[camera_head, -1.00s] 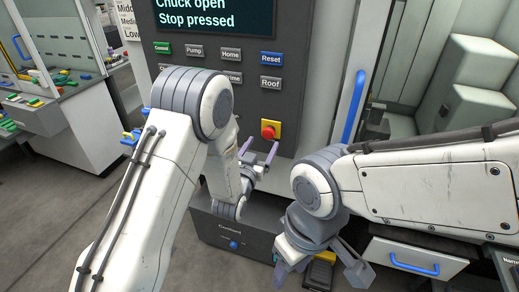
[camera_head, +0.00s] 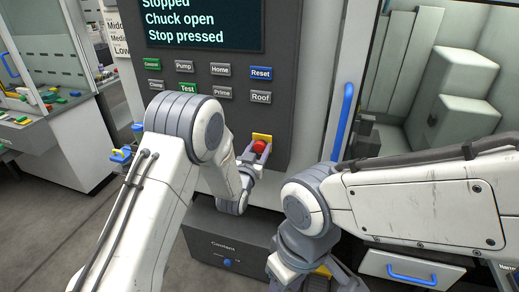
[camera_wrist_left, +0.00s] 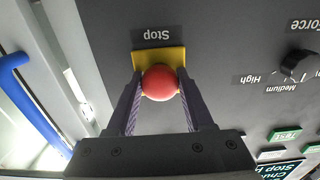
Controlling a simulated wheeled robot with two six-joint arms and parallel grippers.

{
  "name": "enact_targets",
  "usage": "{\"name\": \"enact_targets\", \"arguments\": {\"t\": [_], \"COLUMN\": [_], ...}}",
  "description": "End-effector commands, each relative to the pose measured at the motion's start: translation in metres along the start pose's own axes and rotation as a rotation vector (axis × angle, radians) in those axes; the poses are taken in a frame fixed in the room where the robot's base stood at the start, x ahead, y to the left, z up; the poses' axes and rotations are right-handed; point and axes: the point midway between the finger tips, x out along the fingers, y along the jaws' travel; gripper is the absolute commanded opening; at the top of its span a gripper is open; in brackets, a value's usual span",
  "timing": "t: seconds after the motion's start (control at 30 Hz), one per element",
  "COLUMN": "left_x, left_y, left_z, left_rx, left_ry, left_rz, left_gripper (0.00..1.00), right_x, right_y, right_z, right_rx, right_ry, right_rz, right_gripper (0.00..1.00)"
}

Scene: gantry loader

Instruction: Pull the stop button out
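The red stop button (camera_head: 259,146) sits on a yellow plate low on the grey control panel. My left gripper (camera_head: 257,153) is at the button in the head view. In the left wrist view the red button (camera_wrist_left: 160,82) is between the two purple fingers, one on each side, and their inner faces appear to touch it. The label "Stop" shows beside the yellow plate (camera_wrist_left: 171,57). The panel screen (camera_head: 190,20) reads "Stop pressed". My right gripper (camera_head: 315,282) is low in the head view, its fingers spread apart, the tips cut off by the frame's lower edge.
Several labelled push buttons, such as the blue Reset (camera_head: 261,73), are above the stop button. A blue door handle (camera_head: 343,120) stands to the right. A grey Coolant box (camera_head: 222,247) is below. A drawer with a blue handle (camera_head: 412,275) is at lower right.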

Motion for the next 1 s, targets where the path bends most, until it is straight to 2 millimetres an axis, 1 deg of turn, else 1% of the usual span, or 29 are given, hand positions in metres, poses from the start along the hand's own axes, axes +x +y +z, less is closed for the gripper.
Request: {"name": "enact_targets", "arguments": {"t": [0.03, 0.07, 0.1, 0.57, 0.6, 0.67, 1.0], "left_x": [-0.0001, -0.0001, -0.0001, -0.0058, -0.0056, -0.0055, -0.0068], "left_y": [-0.0001, -0.0001, -0.0001, 0.0000, 0.0000, 0.0001, 0.0001], "left_z": [0.0000, 0.0000, 0.0000, 0.0007, 0.0002, 0.0002, 0.0005], "left_rx": [0.000, 0.000, 0.000, 0.000, 0.000, 0.000, 0.000], "left_ry": [0.000, 0.000, 0.000, -0.001, -0.001, -0.001, -0.001], "left_rz": [0.000, 0.000, 0.000, 0.000, 0.000, 0.000, 0.000], "left_gripper": [0.28, 0.16, 0.07, 0.07, 0.63, 0.85, 0.85], "right_x": [0.0000, 0.0000, 0.0000, 0.0033, 0.0027, 0.0026, 0.0032], "right_y": [0.0000, 0.0000, 0.0000, 0.0002, 0.0002, 0.0002, 0.0002], "right_z": [0.0000, 0.0000, 0.0000, 0.0002, 0.0001, 0.0001, 0.0002], "right_rx": [0.000, 0.000, 0.000, 0.000, 0.000, 0.000, 0.000], "right_ry": [0.000, 0.000, 0.000, 0.000, 0.000, 0.000, 0.000], "right_rz": [0.000, 0.000, 0.000, 0.000, 0.000, 0.000, 0.000], "right_gripper": [0.50, 0.50, 0.50, 0.50, 0.50, 0.50, 0.50]}}
